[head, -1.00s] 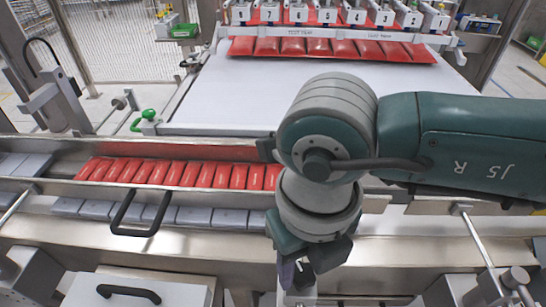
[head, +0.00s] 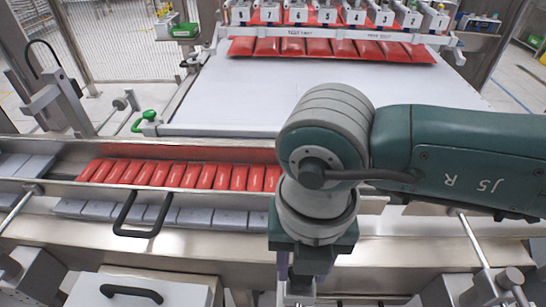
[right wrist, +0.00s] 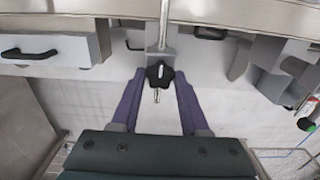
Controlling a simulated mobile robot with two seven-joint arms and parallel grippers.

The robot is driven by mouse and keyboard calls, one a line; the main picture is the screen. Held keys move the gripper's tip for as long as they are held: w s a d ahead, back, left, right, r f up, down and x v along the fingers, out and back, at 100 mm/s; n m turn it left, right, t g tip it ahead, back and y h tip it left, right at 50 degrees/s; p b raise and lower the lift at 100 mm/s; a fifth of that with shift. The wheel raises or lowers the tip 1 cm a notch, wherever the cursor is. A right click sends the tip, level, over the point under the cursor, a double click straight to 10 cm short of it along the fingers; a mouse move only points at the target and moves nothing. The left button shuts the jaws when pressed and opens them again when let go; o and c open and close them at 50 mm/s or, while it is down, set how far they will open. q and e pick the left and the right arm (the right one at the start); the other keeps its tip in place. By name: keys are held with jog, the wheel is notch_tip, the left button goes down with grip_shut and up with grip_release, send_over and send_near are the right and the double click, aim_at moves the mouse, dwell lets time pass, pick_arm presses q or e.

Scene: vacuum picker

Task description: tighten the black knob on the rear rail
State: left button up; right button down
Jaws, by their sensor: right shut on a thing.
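The black knob (right wrist: 160,72) is a dark lobed grip with a metal threaded stud, on a grey block at the end of a rod in the right wrist view. My right gripper (right wrist: 161,80) has its two purple fingers on either side of the knob and is shut on it. In the head view my right gripper (head: 298,280) points down at the front of the machine, below the steel rail. My left gripper is not in view.
Red pouches (head: 180,175) and grey blocks (head: 185,216) lie in rows in the steel channels left of my arm. A black handle (head: 138,215) stands up from the channels. A drawer (head: 145,290) with a black handle is at front left.

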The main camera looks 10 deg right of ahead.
jog(key=shift+r, duration=0.1)
jog(key=shift+c, duration=2)
grip_release()
notch_tip(320, 180, up, 10)
jog(key=shift+b, duration=0.3)
